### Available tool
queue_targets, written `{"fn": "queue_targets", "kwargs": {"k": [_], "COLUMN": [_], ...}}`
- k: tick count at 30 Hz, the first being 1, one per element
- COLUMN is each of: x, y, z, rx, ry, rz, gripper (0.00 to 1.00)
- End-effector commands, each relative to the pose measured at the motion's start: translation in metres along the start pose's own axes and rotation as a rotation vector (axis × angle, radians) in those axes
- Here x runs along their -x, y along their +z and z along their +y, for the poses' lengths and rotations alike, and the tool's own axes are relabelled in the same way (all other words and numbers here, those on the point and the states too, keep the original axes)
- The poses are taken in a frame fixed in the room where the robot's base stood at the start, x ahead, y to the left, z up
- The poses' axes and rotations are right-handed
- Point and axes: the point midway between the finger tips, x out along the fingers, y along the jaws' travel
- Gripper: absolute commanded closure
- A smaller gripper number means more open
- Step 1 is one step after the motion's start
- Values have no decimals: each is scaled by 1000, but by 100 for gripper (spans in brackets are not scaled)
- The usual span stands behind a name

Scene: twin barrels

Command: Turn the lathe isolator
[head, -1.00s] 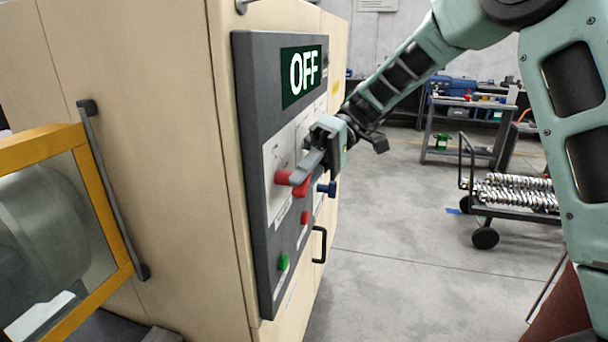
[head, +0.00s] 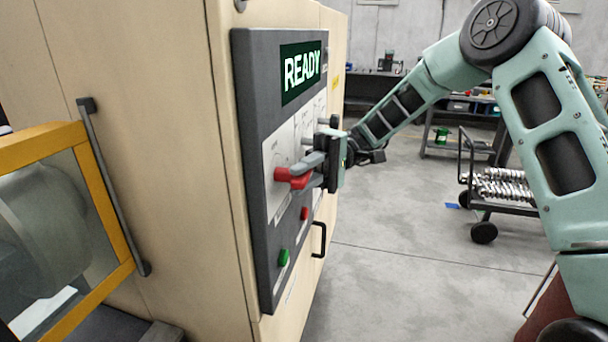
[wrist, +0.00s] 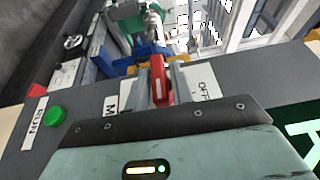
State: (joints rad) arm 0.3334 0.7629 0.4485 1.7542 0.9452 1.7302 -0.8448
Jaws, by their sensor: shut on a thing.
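The red isolator handle (head: 298,181) sticks out from the light panel plate on the grey control panel (head: 252,110). My gripper (head: 306,168) is shut on this handle, its grey fingers reaching in from the right. In the wrist view the red handle (wrist: 161,82) stands between the two fingers, with an OFF label on its right and a partly covered label starting with M on its left. The panel display (head: 303,73) reads READY. The handle's base is partly hidden.
A green button (head: 284,257) and a red button (head: 304,213) sit lower on the panel. A black door handle (head: 319,240) juts out nearby. A yellow-framed guard (head: 110,200) is at left. A cart (head: 510,207) stands right; open floor lies between.

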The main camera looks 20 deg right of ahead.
Motion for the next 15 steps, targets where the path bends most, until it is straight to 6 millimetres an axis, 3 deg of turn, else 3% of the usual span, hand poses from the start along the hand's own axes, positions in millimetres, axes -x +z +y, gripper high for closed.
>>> {"fn": "queue_targets", "kwargs": {"k": [9, 10, 11, 15], "x": [0, 0, 0, 0], "y": [-1, -1, -1, -1], "z": [-1, -1, -1, -1], "rx": [3, 3, 3, 2], "ry": [-3, -2, -3, -2], "rz": [4, 4, 4, 3], "gripper": [100, 74, 66, 64]}}
